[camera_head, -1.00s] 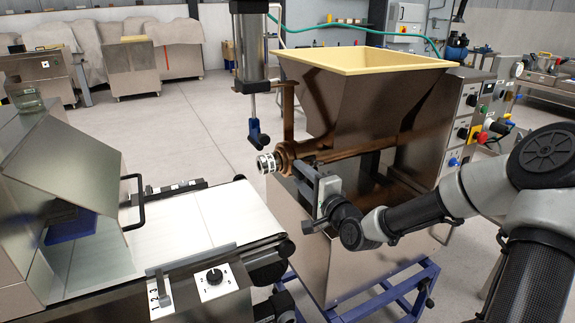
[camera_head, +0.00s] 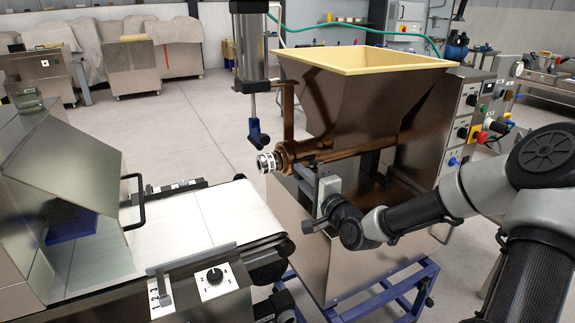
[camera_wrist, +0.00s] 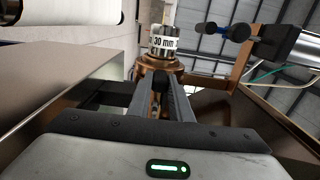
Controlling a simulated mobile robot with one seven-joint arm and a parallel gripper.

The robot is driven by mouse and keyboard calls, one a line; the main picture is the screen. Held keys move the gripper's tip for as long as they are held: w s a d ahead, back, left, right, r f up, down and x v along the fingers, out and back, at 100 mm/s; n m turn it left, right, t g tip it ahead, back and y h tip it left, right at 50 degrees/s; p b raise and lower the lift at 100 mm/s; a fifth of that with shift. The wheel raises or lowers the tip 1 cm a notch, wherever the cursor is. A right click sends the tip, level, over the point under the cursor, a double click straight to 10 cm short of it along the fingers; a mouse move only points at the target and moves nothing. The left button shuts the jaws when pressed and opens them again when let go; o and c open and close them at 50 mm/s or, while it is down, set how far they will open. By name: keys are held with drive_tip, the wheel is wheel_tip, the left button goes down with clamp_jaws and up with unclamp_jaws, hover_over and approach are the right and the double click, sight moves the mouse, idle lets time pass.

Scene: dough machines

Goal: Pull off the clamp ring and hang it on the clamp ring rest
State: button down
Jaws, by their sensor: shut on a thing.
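The bronze clamp ring (camera_head: 284,158) sits around the end of the machine's horizontal outlet tube, behind the silver nozzle (camera_head: 267,163). In the wrist view the nozzle (camera_wrist: 163,42) reads "30 mm", with the bronze ring (camera_wrist: 158,63) below it. My gripper (camera_head: 304,172) is just to the right of and below the ring. In the wrist view its fingers (camera_wrist: 160,92) are closed around a dark knob-like grip (camera_wrist: 160,80) just in front of the ring. The fingers partly hide how the grip joins the ring. I cannot make out the clamp ring rest.
The hopper (camera_head: 360,95) rises above the tube. A vertical cylinder with a blue-tipped rod (camera_head: 257,134) hangs near the nozzle. The conveyor belt (camera_head: 215,215) lies at the lower left. Open floor (camera_head: 190,115) lies behind.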

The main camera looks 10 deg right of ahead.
drive_tip(key=shift+s+a+r, duration=0.1)
drive_tip(key=shift+a, duration=0.25)
idle(0.5)
drive_tip(key=shift+s+a, duration=0.25)
drive_tip(key=shift+a, duration=0.55)
drive_tip(key=shift+s+a, duration=0.25)
drive_tip(key=shift+a, duration=0.55)
drive_tip(key=s+a, duration=0.2)
drive_tip(key=a, duration=0.4)
